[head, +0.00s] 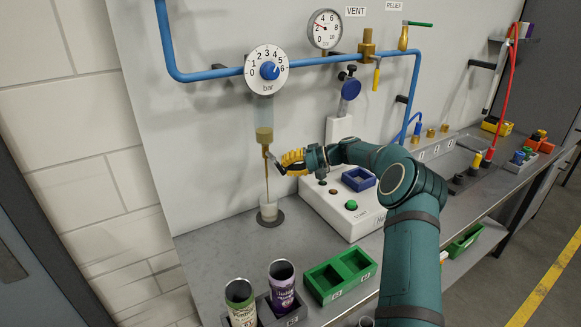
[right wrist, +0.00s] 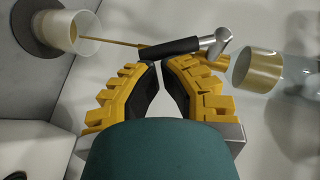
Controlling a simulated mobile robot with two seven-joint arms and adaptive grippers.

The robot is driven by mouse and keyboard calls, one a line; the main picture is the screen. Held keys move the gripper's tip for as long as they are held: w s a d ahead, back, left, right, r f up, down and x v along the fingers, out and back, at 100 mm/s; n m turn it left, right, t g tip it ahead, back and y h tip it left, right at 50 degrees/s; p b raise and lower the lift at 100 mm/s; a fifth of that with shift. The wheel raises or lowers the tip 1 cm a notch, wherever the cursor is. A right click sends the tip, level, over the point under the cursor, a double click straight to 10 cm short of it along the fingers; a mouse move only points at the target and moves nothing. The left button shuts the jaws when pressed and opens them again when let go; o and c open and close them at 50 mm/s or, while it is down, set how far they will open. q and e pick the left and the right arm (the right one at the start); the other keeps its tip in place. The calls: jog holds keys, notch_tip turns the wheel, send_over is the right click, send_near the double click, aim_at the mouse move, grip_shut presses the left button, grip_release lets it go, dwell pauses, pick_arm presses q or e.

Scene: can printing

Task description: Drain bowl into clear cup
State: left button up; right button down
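The clear bowl (head: 264,112) hangs below the bar dial on the wall panel and holds amber liquid in its lower part; it also shows in the right wrist view (right wrist: 262,71). A thin brown stream (head: 267,181) runs from its drain down into the clear cup (head: 269,213). The cup stands upright on a dark round pad and holds some pale liquid; it shows in the right wrist view (right wrist: 84,38) too. My right gripper (head: 290,161) is beside the drain. Its fingertips nearly meet, right at the black-sleeved drain lever (right wrist: 172,48), with nothing clearly between them. My left gripper is not in view.
A white control box (head: 335,207) with a green button stands right of the cup. In front are a green two-part bin (head: 341,276) and two printed cans, green (head: 240,300) and purple (head: 282,287), in a dark holder. A blue pipe (head: 205,75) crosses the panel above.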

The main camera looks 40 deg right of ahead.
jog(key=shift+a+f+m+t+y+b, duration=0.6)
jog(key=shift+a+f+m+y+b, duration=0.1)
jog(key=shift+y+b, duration=0.35)
jog(key=shift+r, duration=0.1)
jog(key=shift+w, duration=0.1)
